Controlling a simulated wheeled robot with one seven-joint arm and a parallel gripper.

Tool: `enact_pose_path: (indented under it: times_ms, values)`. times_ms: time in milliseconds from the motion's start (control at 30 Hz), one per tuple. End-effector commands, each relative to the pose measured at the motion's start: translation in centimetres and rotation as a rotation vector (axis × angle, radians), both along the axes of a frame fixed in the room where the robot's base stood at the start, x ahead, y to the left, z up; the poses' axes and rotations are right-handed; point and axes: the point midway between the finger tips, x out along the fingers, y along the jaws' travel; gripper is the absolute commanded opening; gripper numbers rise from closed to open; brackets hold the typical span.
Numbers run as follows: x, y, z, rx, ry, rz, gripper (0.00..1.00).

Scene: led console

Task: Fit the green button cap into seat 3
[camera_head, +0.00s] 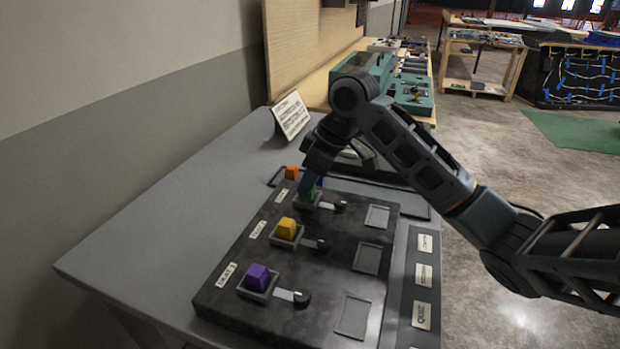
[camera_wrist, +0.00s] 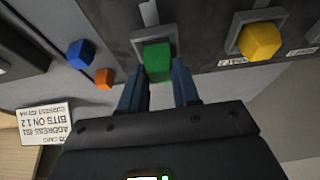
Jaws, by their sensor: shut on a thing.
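The green button cap (camera_head: 311,196) is at the far seat (camera_head: 300,205) of the dark console, mostly covered by my gripper in the head view. My gripper (camera_head: 309,187) points down over that seat. In the wrist view its two fingers stand on either side of the green cap (camera_wrist: 156,62) and are shut on it. The cap is at the framed seat (camera_wrist: 141,46); I cannot tell whether it is fully down. The far seat's label is too small to read.
A yellow cap (camera_head: 287,228) sits in the middle seat and a purple cap (camera_head: 258,277) in the near one. Orange (camera_head: 292,172) and blue (camera_wrist: 81,53) caps lie beyond the console. A sign card (camera_head: 291,116) stands behind. The grey tabletop (camera_head: 165,225) at left is clear.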

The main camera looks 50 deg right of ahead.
Motion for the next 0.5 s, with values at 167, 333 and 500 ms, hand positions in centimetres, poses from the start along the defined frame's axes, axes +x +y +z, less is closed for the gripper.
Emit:
enact_pose_path:
  times_ms: [167,333,500]
  values:
    - [0.0,0.01,-0.25,0.0,0.0,0.0,0.02]
    - [0.0,0.01,-0.43,0.0,0.0,-0.001,0.02]
    - [0.0,0.01,-0.61,0.0,0.0,-0.001,0.02]
